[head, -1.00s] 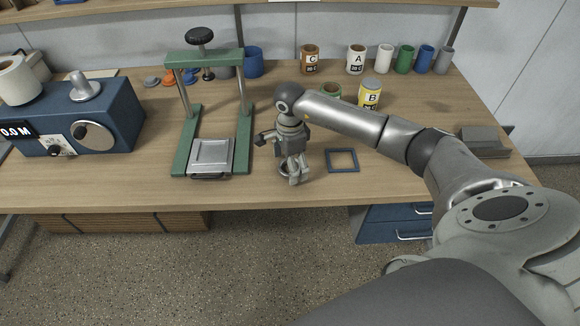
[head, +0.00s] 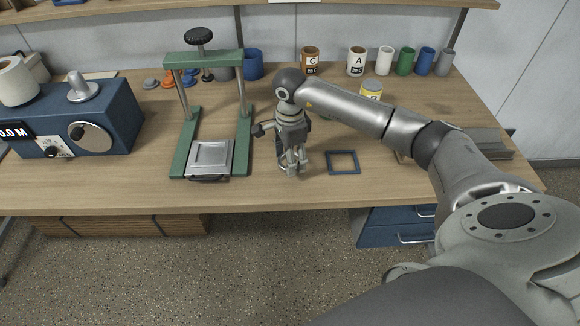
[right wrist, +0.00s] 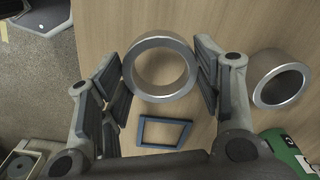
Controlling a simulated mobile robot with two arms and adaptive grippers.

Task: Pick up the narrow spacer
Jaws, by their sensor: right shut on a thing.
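A grey metal ring (right wrist: 158,95), seemingly the narrow spacer, sits between the fingers of my right gripper (right wrist: 162,68) in the right wrist view. The fingers press on it from both sides. A second grey metal ring (right wrist: 256,96) lies apart, to the right of the fingers. In the head view my right gripper (head: 291,167) is above the bench, between the green press and the square frame. The fingers partly hide the rings there. My left gripper is not in view.
A dark blue square frame (head: 343,174) lies flat right of the gripper. The green press (head: 244,150) stands at left, with a metal plate (head: 210,157) on its base. The front bench edge is close.

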